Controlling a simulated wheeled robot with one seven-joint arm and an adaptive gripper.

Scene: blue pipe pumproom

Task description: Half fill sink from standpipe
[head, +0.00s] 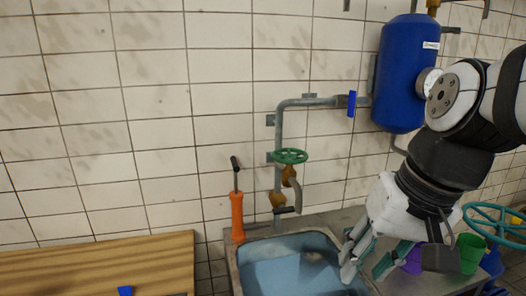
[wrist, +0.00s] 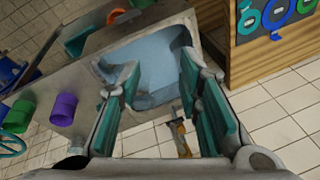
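The sink (head: 236,268) is at the bottom centre of the head view, with a pale blue surface inside; I cannot tell its depth. The wrist view also shows the sink (wrist: 203,42). The grey standpipe (head: 279,130) rises on the wall behind it. It carries a green handwheel (head: 289,156), brass fittings and a downturned spout (head: 297,199). A blue lever (head: 351,104) sits on the upper pipe. My gripper (head: 362,258) is at the sink's right side in the head view. Its teal-padded fingers (wrist: 163,103) are apart, with nothing held between them.
A purple cup (head: 413,261) and a green cup (head: 471,252) stand right of the sink, near a large teal handwheel (head: 498,222). A wooden bench (head: 95,265) is farther left. A blue tank (head: 405,75) hangs above.

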